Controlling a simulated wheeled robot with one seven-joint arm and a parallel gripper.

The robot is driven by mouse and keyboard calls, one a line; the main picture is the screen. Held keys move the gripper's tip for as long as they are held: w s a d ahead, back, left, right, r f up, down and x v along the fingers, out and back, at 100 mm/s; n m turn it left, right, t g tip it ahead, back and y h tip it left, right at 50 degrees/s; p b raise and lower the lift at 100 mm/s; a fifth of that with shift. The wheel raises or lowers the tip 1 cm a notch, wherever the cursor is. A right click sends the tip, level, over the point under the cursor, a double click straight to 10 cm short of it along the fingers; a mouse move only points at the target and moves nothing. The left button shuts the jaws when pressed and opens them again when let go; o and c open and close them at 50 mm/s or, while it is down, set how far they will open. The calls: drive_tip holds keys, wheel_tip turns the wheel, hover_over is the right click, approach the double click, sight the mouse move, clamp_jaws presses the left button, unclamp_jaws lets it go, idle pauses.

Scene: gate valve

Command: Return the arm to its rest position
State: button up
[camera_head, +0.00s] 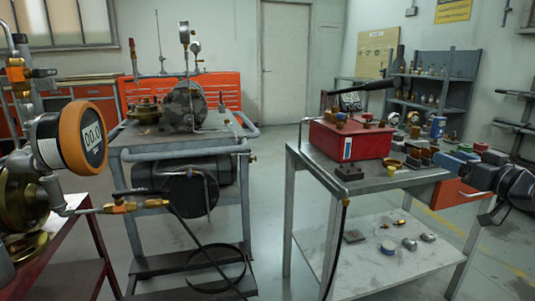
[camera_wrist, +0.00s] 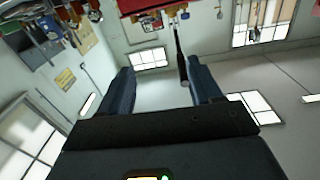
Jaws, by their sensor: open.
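My gripper (camera_head: 464,162) is at the right of the head view, at the right end of the right-hand cart, level with its top. Its blue fingers are apart with nothing held between them. In the wrist view my gripper (camera_wrist: 160,82) shows both blue fingers spread, with only the room behind them. My dark wrist and forearm reach in from the right edge of the head view. Whether the fingers touch the small items behind them on the cart cannot be told.
A red box (camera_head: 350,139) with a black handle and several small fittings stand on the right cart (camera_head: 325,174). A pump (camera_head: 185,107) stands on the middle cart. An orange-rimmed gauge reading 00.0 (camera_head: 82,138) is at the left. Clear floor (camera_head: 270,215) lies between the carts.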

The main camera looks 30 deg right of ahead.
drive_tip(key=w+a+f+m+g, duration=0.1)
drive_tip(key=a+f+m, duration=0.2)
drive_tip(key=a+f, duration=1.3)
drive_tip(key=s+a+f+g, duration=0.1)
drive_tip(key=s+a+f, duration=0.4)
drive_tip(key=a, duration=0.4)
drive_tip(key=s+a+f+g, duration=0.1)
drive_tip(key=s+a+f, duration=0.2)
drive_tip(key=s+a, duration=0.45)
drive_tip(key=s+a+r+n+y, duration=0.25)
drive_tip(key=s+a, duration=0.35)
drive_tip(key=s, duration=0.3)
drive_tip(key=s+a+r+n+y, duration=0.2)
drive_tip(key=s+a+r+n, duration=0.15)
drive_tip(key=s+a, duration=0.45)
wheel_tip(320, 180, up, 16)
drive_tip(key=s+d+p, duration=0.1)
drive_tip(key=d+p, duration=0.1)
drive_tip(key=p, duration=1.4)
drive_tip(key=shift+s+n, duration=0.15)
drive_tip(key=shift+n, duration=0.15)
drive_tip(key=shift+d+f, duration=0.1)
drive_tip(key=shift+c, duration=0.3)
